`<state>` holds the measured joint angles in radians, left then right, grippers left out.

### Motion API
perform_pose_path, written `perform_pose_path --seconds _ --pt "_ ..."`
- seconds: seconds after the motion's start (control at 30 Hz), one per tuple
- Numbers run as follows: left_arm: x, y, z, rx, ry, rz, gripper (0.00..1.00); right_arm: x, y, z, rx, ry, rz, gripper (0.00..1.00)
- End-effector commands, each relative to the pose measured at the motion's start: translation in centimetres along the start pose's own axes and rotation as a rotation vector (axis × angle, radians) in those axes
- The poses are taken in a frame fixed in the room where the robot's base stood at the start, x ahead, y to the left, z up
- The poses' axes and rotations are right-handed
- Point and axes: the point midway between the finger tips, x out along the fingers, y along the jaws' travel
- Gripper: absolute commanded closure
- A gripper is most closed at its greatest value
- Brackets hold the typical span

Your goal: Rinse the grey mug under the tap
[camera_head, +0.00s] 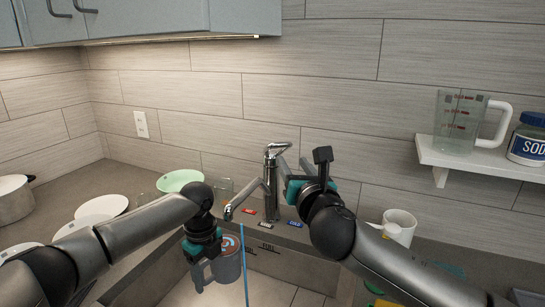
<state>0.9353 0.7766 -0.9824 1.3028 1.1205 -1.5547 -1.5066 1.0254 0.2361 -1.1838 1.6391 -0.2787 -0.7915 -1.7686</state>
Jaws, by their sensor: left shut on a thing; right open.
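The grey mug (229,267) is held over the sink, and a reddish and blue patch shows near its top. My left gripper (203,252) is shut on the mug at its left side. The metal tap (270,185) stands behind the sink with its spout (230,212) pointing down and left. A thin blue stream of water (245,275) falls at the right edge of the mug; I cannot tell whether it touches the mug. My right gripper (292,180) is open beside the upper right of the tap; whether it touches the tap is unclear.
Red and blue labels (293,223) lie near the tap's base. The sink wall (290,262) bears dark marks. A green bowl (180,180), white plates (102,206) and a pot (14,198) stand left. A white mug (400,226) stands right, below a shelf (470,160) with a measuring jug (460,122) and soda jar (527,140).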

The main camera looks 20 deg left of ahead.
Motion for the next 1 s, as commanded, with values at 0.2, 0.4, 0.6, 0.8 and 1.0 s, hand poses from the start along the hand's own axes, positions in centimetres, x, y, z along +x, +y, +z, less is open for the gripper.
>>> perform_pose_path --seconds 0.2,0.4,0.6,0.8,1.0 --pt "-0.1 -0.1 0.0 0.0 0.0 -0.002 1.0 0.1 0.4 0.7 0.373 -0.01 0.01 0.76" --pt "-0.1 -0.1 0.0 0.0 0.0 -0.002 1.0 0.2 0.8 1.2 0.739 -0.016 0.022 0.99" --pt "-0.1 -0.1 0.0 0.0 0.0 -0.002 1.0 0.3 0.9 1.9 1.106 -0.021 0.036 1.0" --pt "-0.1 -0.1 0.0 0.0 0.0 -0.002 1.0 0.4 1.1 2.5 1.472 -0.021 0.053 1.0" --pt "-0.1 -0.1 0.0 0.0 0.0 -0.002 1.0 0.5 1.2 3.0 1.838 -0.018 0.07 1.0"
